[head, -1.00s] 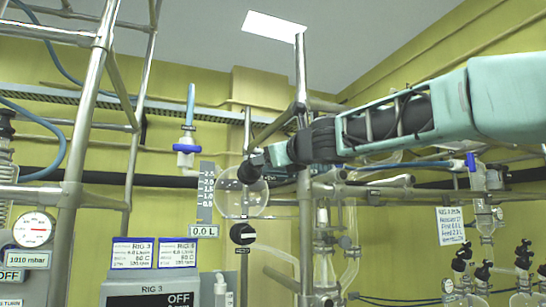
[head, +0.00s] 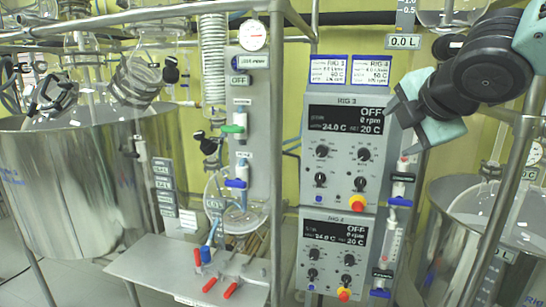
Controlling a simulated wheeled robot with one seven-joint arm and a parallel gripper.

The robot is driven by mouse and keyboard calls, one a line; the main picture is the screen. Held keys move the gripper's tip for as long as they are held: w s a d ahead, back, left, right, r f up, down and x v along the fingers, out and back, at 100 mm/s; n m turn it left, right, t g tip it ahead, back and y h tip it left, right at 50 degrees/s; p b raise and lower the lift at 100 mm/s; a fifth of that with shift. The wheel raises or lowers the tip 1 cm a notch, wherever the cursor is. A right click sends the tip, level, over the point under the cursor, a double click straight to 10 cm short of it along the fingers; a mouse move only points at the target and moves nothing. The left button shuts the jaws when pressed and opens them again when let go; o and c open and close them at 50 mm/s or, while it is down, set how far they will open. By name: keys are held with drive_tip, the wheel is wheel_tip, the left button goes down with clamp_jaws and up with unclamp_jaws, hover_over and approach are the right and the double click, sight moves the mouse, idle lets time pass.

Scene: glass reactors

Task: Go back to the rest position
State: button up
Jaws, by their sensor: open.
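My gripper (head: 402,118) shows in the head view at the upper right, at the end of my teal and black arm. Its jaws are open, and I see nothing held between them. It hangs in front of the right edge of the RIG 3 control panel (head: 347,108), which reads OFF, 0 rpm and 24.0 C. I cannot tell whether it touches the panel.
Below is a second control panel (head: 337,228), also OFF. A large steel vessel (head: 60,190) stands at left, another (head: 455,215) at right. A metal shelf (head: 150,268) carries red-handled valves (head: 231,291). Steel frame posts (head: 277,150) stand close by.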

drive_tip(key=s+a+f+m+g+b, duration=0.2)
drive_tip(key=s+a+f+m+g, duration=0.15)
drive_tip(key=s+f, duration=0.55)
drive_tip(key=s+a+f+m+g+b, duration=0.25)
drive_tip(key=s+a+f+m, duration=0.2)
drive_tip(key=f, duration=0.75)
drive_tip(key=s+a+f+m+g+b, duration=0.1)
drive_tip(key=s+f+m+g, duration=0.4)
drive_tip(key=s+f, duration=0.5)
drive_tip(key=s+b, duration=0.1)
drive_tip(key=s, duration=0.2)
drive_tip(key=shift+s+m+y, duration=0.3)
drive_tip(key=shift+s+m, duration=0.1)
drive_tip(key=shift+a, duration=0.1)
